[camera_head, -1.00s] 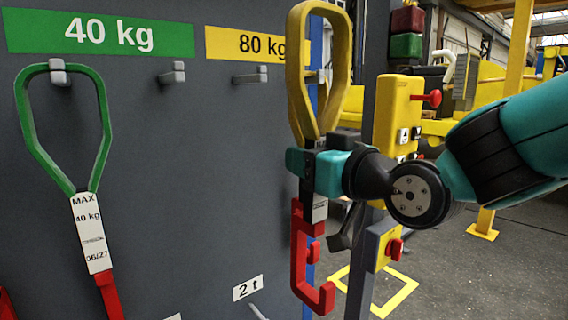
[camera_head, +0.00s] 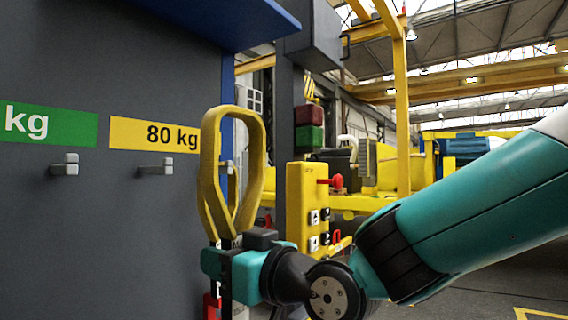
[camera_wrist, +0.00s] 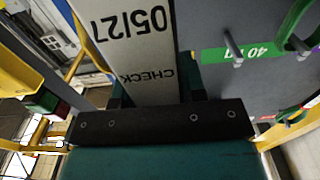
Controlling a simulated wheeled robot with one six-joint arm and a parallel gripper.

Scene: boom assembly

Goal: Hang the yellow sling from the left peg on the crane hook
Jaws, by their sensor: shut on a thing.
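My gripper (camera_head: 222,262) is shut on the yellow sling (camera_head: 208,170) just below its loop. The loop stands upright above the jaws, in front of the board. In the wrist view the sling's white label (camera_wrist: 140,45), reading 05/27 and CHECK, runs between the fingers (camera_wrist: 152,92). The red lower part (camera_head: 211,305) is mostly cut off by the bottom edge of the head view. A small yellow-and-dark striped thing (camera_head: 310,89) hangs in the background and may be the crane hook block; no hook shape is clear.
Another peg (camera_head: 66,165) under the green sign (camera_head: 48,123) is bare. A yellow control box (camera_head: 307,205) with a red knob stands close right of the sling. A blue shelf (camera_head: 225,18) juts out above. Part of a green sling (camera_wrist: 292,22) shows in the wrist view.

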